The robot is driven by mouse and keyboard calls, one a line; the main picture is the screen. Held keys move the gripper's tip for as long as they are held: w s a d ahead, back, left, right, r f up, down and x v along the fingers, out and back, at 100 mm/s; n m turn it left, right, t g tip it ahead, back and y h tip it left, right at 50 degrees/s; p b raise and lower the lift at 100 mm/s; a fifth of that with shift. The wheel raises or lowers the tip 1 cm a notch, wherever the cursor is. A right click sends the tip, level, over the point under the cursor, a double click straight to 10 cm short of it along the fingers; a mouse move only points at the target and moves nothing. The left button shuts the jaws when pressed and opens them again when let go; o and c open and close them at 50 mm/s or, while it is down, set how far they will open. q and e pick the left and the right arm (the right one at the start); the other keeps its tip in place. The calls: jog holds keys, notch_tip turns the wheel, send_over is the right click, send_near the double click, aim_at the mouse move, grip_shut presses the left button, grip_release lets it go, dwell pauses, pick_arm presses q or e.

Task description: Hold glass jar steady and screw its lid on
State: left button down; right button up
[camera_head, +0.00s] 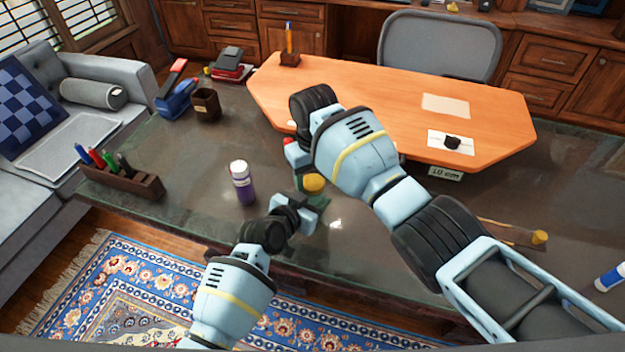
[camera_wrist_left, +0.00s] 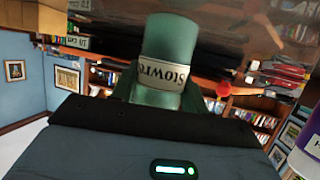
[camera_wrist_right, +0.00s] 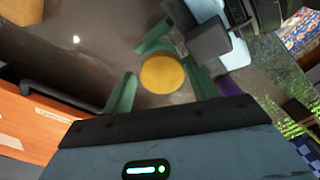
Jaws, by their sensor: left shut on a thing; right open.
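A purple bottle with a white cap (camera_head: 243,186) stands close left of my left gripper. A pen tray (camera_head: 135,184), brown cup (camera_head: 206,104) and blue stapler-like item (camera_head: 174,98) stand farther left. An orange desk top (camera_head: 380,95) lies behind.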

pick_arm(q)
jog(key=shift+s+a+f, duration=0.15)
jog(key=shift+a+f, duration=0.05)
jog(key=shift+f, duration=0.35)
pick_arm(e)
notch_tip(320, 180, up, 11)
jog(key=shift+a, duration=0.25)
jog(key=shift+f, duration=0.1)
pick_arm(q)
jog(key=c, duration=0.7)
grip_release()
jog(key=shift+o, duration=0.2)
jog(key=p+v, duration=0.1)
jog(key=v, duration=0.5)
jog(key=shift+s+a+r, duration=0.1)
jog(key=shift+s+r, duration=0.05)
jog(key=shift+r, duration=0.15)
jog(key=shift+s+a+r, duration=0.2)
jog(key=shift+s+a, duration=0.1)
jog(key=shift+s, duration=0.25)
pick_arm(e)
jog(key=shift+r+t, duration=0.3)
jog(key=shift+r, duration=1.5)
pick_arm(q)
jog(key=shift+s+f, duration=0.1)
pick_arm(e)
jog(key=shift+s, duration=0.1)
